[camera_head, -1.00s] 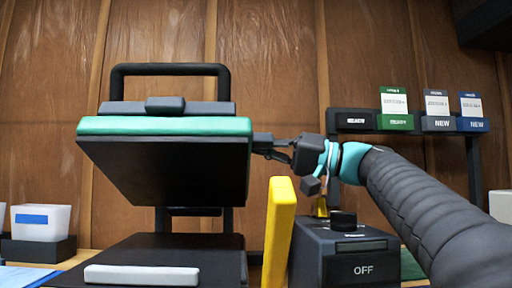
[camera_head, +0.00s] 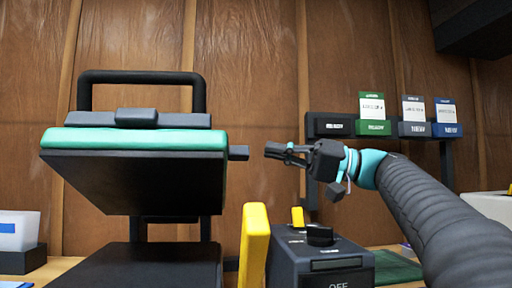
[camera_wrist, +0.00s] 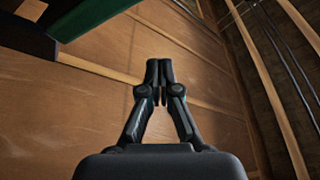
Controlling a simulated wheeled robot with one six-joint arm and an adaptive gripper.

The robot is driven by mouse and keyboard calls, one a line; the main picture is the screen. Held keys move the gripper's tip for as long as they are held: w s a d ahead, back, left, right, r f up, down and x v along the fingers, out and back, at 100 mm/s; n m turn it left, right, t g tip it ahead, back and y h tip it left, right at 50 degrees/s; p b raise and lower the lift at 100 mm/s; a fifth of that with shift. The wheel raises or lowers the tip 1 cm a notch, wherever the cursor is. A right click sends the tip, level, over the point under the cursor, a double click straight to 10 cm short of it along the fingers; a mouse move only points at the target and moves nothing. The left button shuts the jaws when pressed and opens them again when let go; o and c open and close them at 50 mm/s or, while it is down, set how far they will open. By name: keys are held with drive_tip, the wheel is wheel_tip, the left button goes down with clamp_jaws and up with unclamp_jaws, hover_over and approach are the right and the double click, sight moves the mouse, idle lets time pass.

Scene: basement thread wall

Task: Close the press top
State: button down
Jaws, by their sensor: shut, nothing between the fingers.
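The press top (camera_head: 135,140) is a teal-edged dark plate, raised and tilted above the dark lower bed (camera_head: 150,265), with a wide gap between them. A black handle bar (camera_head: 140,76) arches above it. A short dark tab (camera_head: 238,153) sticks out from its right side. My gripper (camera_head: 268,149) is shut and empty, just right of that tab, with a small gap between them. In the wrist view my fingertips (camera_wrist: 159,68) are together, and the press top's teal edge (camera_wrist: 95,14) shows at upper left.
A yellow upright piece (camera_head: 254,245) stands right of the bed, beside a dark control box (camera_head: 318,262) marked OFF. A shelf with several labelled cards (camera_head: 372,114) is on the wooden wall behind. A white bin (camera_head: 18,230) stands at far left.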

drive_tip(key=c, duration=1.8)
unclamp_jaws()
drive_tip(key=shift+d+f, duration=0.15)
drive_tip(key=shift+d, duration=0.25)
drive_tip(key=o, duration=0.8)
drive_tip(key=shift+d, duration=0.2)
drive_tip(key=s+a+r+g+p, duration=0.1)
drive_tip(key=s+a+r+p, duration=0.1)
drive_tip(key=r+p, duration=0.4)
drive_tip(key=shift+s+a+r+g, duration=0.4)
drive_tip(key=shift+a+r, duration=0.2)
drive_tip(key=shift+r, duration=0.25)
drive_tip(key=m+g+h+p, duration=0.2)
drive_tip(key=m+g+p, duration=0.15)
drive_tip(key=m, duration=1.75)
approach(187, 79)
drive_tip(key=a, duration=0.8)
drive_tip(key=a+b, duration=0.1)
drive_tip(key=a, duration=0.4)
drive_tip(key=shift+s+r, duration=0.15)
drive_tip(key=shift+r, duration=0.2)
clamp_jaws()
